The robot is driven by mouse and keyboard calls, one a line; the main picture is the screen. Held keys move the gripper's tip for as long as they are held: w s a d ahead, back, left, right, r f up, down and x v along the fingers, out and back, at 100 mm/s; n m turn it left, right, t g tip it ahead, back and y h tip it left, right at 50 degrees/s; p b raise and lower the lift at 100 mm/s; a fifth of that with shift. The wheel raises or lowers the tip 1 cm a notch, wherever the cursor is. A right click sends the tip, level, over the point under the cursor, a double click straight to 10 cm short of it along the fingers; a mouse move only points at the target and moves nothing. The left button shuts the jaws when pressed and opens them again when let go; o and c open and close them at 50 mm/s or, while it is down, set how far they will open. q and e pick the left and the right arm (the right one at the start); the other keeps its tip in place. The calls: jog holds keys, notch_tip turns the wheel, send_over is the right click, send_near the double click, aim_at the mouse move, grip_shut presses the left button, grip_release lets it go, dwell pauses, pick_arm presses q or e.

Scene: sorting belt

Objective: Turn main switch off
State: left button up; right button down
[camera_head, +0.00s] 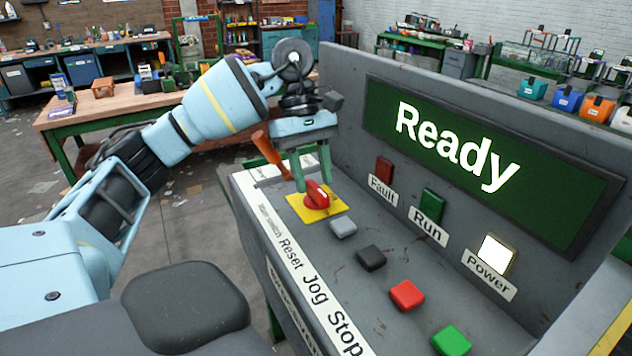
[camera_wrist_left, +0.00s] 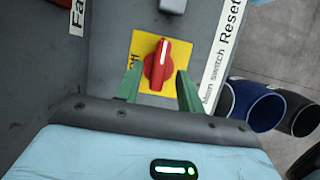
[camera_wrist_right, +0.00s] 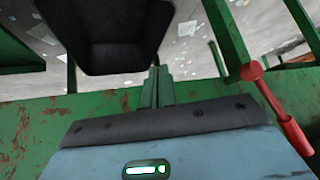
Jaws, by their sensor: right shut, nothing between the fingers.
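The main switch is a red rotary knob (camera_head: 317,196) on a yellow plate (camera_head: 335,207) at the far end of the sloped grey console. My left gripper (camera_head: 301,172) is open and points down over it. In the left wrist view the knob (camera_wrist_left: 157,66) lies between the two green fingertips, with a visible gap on each side. Its white mark runs nearly along the fingers. Part of a word shows on the plate's left edge. The display (camera_head: 450,150) reads "Ready" and the Power lamp (camera_head: 495,254) is lit white. My right gripper (camera_wrist_right: 157,82) is shut and empty.
Grey, black, red (camera_head: 406,295) and green (camera_head: 452,341) buttons run along the console toward me. An orange-red lever (camera_head: 270,152) stands beside the switch. In the right wrist view, a black bin (camera_wrist_right: 105,35), green frame bars and a red handle (camera_wrist_right: 275,108) are close by.

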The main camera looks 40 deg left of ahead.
pick_arm(q)
jog(key=shift+x, duration=0.8)
jog(key=shift+c, duration=0.2)
jog(key=shift+c, duration=1.2)
grip_shut()
